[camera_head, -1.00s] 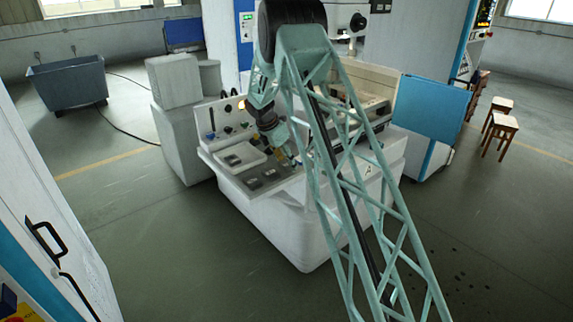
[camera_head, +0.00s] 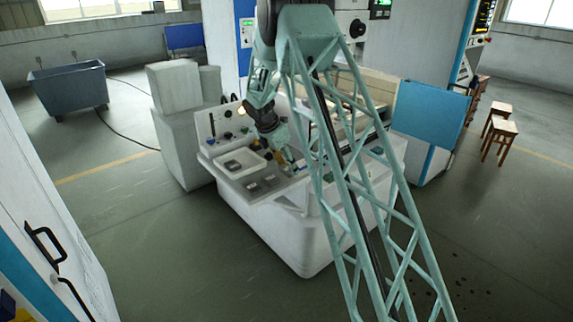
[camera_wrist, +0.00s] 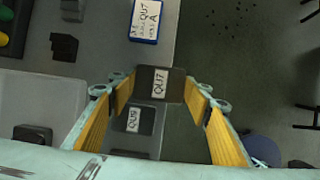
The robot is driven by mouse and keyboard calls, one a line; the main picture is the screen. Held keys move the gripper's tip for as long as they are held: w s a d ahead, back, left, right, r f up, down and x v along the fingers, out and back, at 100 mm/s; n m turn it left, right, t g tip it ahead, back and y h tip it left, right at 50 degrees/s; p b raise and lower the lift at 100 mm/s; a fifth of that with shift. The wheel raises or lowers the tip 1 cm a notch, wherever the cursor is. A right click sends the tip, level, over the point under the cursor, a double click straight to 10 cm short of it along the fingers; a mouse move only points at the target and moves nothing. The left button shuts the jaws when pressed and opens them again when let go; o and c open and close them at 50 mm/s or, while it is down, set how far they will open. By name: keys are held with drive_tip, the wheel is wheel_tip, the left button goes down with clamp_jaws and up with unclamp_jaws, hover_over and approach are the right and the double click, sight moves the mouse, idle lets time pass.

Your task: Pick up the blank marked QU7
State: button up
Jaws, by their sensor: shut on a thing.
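The dark blank marked QU7 (camera_wrist: 154,84) is between the fingertips of my gripper (camera_wrist: 160,92) in the wrist view, label facing the camera. The gripper is shut on it. The blank looks larger than the others and overlaps the edge of the pale ledge, so it seems raised above it. A second dark blank, its label reading like QU9 (camera_wrist: 134,119), lies on the ledge below it in the picture. In the head view my gripper (camera_head: 284,158) is over the machine's front ledge; the held blank cannot be made out there.
A blue-framed card (camera_wrist: 146,20) showing QU7 and A lies on the ledge. A pale tray (camera_wrist: 35,88) holds a dark block (camera_wrist: 32,135). Black blocks (camera_wrist: 64,46) stand beside the tray. Open floor (camera_wrist: 250,60) lies right of the ledge in the wrist view.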

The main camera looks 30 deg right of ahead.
drive_tip(key=s+a+r, duration=0.1)
drive_tip(key=s+a, duration=0.3)
drive_tip(key=s, duration=0.6)
drive_tip(key=shift+s, duration=0.3)
